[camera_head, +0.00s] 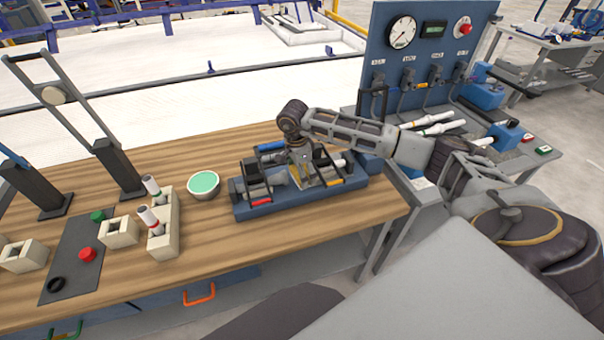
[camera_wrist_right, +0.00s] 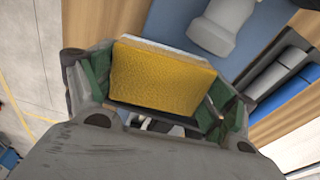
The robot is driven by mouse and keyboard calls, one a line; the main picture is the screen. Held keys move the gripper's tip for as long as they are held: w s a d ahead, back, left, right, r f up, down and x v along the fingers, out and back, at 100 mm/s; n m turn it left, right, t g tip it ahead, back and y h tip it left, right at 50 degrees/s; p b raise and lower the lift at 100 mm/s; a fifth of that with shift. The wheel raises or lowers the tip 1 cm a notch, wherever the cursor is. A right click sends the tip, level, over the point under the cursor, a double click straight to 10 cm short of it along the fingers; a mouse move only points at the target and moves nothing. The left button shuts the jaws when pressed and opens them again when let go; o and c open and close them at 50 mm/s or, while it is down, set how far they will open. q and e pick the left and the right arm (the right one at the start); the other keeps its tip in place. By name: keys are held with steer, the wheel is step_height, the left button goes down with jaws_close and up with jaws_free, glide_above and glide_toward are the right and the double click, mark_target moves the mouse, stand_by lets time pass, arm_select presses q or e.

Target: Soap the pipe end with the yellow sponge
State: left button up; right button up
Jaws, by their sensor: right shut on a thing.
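My right gripper (camera_head: 303,176) is over the blue clamp fixture (camera_head: 258,209) on the wooden table. In the right wrist view the gripper (camera_wrist_right: 158,112) is shut on the yellow sponge (camera_wrist_right: 160,78), which sits between its green-padded fingers. A grey pipe-like piece (camera_wrist_right: 224,24) lies just beyond the sponge, over the blue base; I cannot tell if they touch. In the head view the gripper and wrist hide the middle of the fixture and most of the sponge. A bowl with green liquid (camera_head: 204,182) stands left of the fixture. My left gripper is out of view.
A beige block (camera_head: 165,228) holds two upright white pipes with red bands. Red (camera_head: 87,254) and green (camera_head: 97,216) caps lie on a dark mat (camera_head: 62,270). A gauge panel (camera_head: 425,50) stands behind on the right.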

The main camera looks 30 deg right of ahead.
steer(key=shift+w+d+b, duration=0.15)
steer(key=shift+w+b, duration=0.15)
steer(key=shift+w, duration=0.3)
steer(key=shift+s, duration=0.3)
steer(key=shift+s, duration=0.5)
steer(key=shift+a+f, duration=0.1)
steer(key=shift+a, duration=0.1)
stand_by(0.3)
steer(key=shift+r+p, duration=1.9)
steer(key=shift+r, duration=1.7)
